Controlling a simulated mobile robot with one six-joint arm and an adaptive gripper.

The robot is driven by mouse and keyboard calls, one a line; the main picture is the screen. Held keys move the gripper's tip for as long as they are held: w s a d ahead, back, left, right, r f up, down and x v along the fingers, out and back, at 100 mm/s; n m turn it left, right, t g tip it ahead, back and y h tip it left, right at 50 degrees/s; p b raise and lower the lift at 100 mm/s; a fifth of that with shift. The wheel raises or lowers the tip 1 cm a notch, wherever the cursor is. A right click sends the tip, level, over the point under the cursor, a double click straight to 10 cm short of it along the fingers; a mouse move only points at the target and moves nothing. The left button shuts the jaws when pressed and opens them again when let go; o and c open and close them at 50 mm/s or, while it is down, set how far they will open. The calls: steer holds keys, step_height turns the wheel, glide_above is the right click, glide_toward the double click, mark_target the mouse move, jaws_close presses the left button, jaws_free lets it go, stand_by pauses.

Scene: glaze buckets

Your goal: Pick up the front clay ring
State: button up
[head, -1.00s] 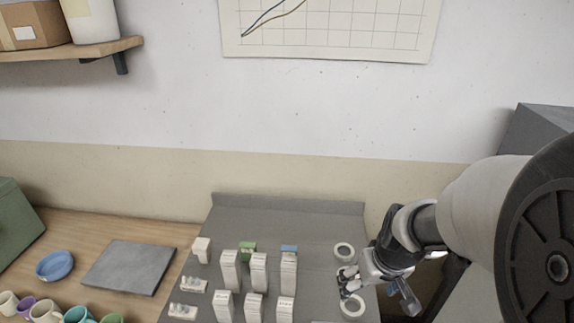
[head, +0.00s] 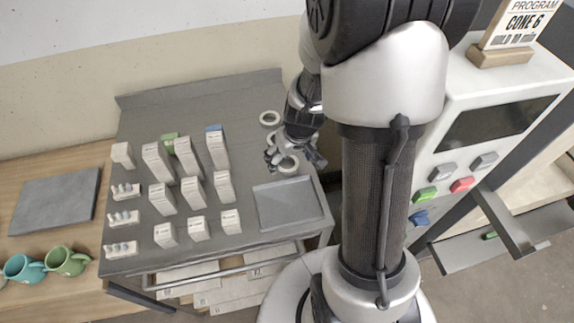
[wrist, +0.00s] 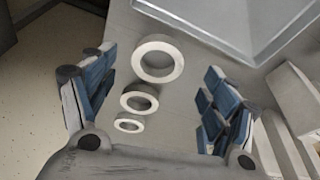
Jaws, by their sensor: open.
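Three white clay rings lie flat in a row on the grey table. The front ring (head: 287,173) is the one nearest the tray and shows large in the wrist view (wrist: 158,77). The middle ring (wrist: 139,109) is hidden behind my gripper in the head view. The back ring (head: 270,123) shows small in the wrist view (wrist: 129,129). My gripper (head: 294,160) is open and empty, pointing down over the front ring. In the wrist view its blue-padded fingers (wrist: 158,68) stand wide apart, left and right of the ring row, and the front ring lies between their tips, apparently untouched.
A grey tray (head: 290,205) lies just in front of the front ring. Several white boxes (head: 193,190) stand left of the rings. A white kiln (head: 455,135) with coloured buttons is at right. Bare table lies around the rings.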

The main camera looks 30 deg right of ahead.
mark_target(287, 165)
steer(key=b+x, duration=0.1)
steer(key=x, duration=0.3)
steer(key=shift+w+d, duration=0.1)
steer(key=shift+w, duration=0.05)
steer(key=shift+r, duration=0.1)
steer(key=shift+c, duration=0.6)
steer(key=c, duration=1)
steer(key=shift+r, duration=0.1)
steer(key=shift+c, duration=0.2)
